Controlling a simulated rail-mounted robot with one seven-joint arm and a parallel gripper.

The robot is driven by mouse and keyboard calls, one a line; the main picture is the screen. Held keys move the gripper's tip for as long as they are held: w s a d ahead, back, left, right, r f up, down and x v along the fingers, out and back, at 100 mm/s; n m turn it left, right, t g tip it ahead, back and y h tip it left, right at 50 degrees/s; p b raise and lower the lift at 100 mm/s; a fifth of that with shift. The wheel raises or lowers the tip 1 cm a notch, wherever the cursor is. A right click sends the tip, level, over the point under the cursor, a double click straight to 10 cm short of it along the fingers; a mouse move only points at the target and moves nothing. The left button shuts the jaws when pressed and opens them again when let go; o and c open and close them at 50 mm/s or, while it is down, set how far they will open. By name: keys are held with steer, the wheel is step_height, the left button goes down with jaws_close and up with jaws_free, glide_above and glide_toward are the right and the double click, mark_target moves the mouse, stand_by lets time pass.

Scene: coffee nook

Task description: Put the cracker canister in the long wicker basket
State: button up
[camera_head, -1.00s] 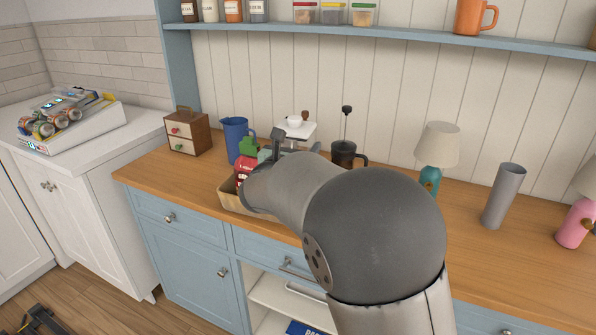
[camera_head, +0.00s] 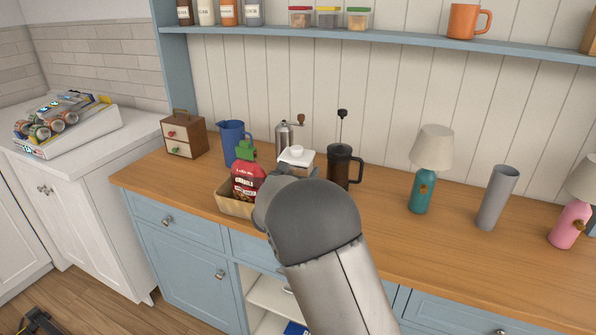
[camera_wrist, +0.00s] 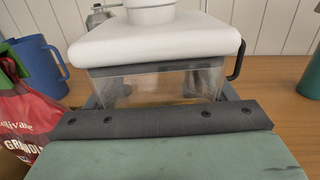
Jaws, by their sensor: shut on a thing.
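The cracker canister has a clear, square body and a white lid with a knob. In the wrist view the canister (camera_wrist: 160,84) stands upright in my gripper (camera_wrist: 160,108), which is shut on it. In the head view the canister (camera_head: 297,157) shows its lid beyond my arm; its lower part is hidden. The wicker basket (camera_head: 232,207) is on the counter, left of my arm, which hides its right part. A red granola bag (camera_head: 247,184) with a green clip is in the basket. I cannot tell whether the canister is over the basket or touching anything.
A blue pitcher (camera_head: 233,140) and a grinder (camera_head: 284,135) stand behind the basket. A French press (camera_head: 340,167) is right of the canister. A teal lamp (camera_head: 422,185) and a grey vase (camera_head: 494,200) stand farther right. A shelf (camera_head: 400,38) runs above.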

steer(key=shift+f+b, duration=0.4)
steer(key=shift+b, duration=0.1)
steer(key=shift+f, duration=0.2)
steer(key=o, duration=1.8)
steer(key=shift+c, duration=0.2)
